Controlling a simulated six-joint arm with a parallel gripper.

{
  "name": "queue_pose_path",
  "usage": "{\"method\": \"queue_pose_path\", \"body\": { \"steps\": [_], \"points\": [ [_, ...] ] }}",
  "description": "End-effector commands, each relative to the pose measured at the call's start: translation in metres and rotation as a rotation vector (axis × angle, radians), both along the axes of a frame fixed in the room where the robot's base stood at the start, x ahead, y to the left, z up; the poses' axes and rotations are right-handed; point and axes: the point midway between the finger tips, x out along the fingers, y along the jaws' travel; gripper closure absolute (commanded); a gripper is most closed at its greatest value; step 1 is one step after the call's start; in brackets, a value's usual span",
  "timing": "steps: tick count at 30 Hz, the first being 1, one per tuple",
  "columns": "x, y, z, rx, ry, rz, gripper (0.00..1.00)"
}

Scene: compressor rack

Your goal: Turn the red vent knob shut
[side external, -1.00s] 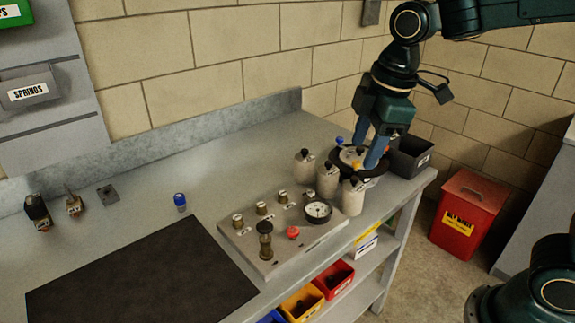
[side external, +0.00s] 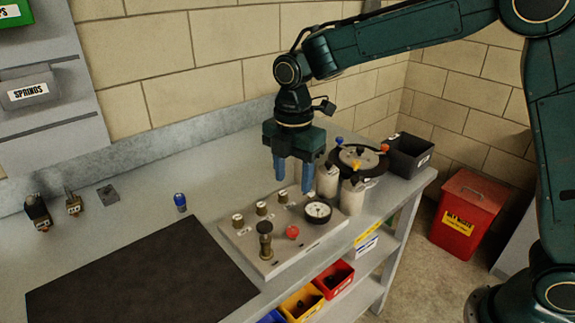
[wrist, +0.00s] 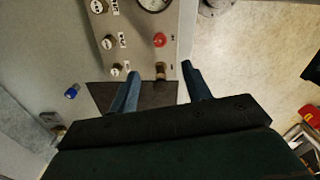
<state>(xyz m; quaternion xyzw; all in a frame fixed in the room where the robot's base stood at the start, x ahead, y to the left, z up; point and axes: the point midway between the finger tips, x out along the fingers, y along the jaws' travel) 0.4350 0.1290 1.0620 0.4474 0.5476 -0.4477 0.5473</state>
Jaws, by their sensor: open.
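The red vent knob (side external: 292,231) sits on the grey manifold block (side external: 245,239), near its front edge, between a dark brass fitting and the round gauge. It also shows in the wrist view (wrist: 159,40), just beyond my fingertips. My gripper (side external: 294,188) is open and empty, pointing down above the back part of the block, higher than the knob. In the wrist view my two blue fingers (wrist: 161,78) are spread apart, with the brass fitting (wrist: 160,71) showing between them. Nothing is between the fingers at knob height.
The gauge (side external: 318,210) and several brass valves stand on the block. Grey cylinders (side external: 351,196) and a round carousel with coloured knobs (side external: 358,160) stand to the right. A blue-capped part (side external: 180,202) and a dark mat (side external: 130,278) lie left. A red waste bin (side external: 468,214) is on the floor.

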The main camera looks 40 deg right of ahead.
Motion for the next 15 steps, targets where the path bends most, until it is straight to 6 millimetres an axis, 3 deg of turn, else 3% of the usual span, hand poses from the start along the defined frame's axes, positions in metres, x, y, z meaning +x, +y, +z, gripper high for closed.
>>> {"method": "queue_pose_path", "body": {
  "steps": [8,15],
  "points": [
    [0.000,0.000,-0.010,0.000,0.002,-0.003,0.51],
    [-0.001,0.000,-0.038,-0.001,0.003,-0.004,0.51]
  ]
}}
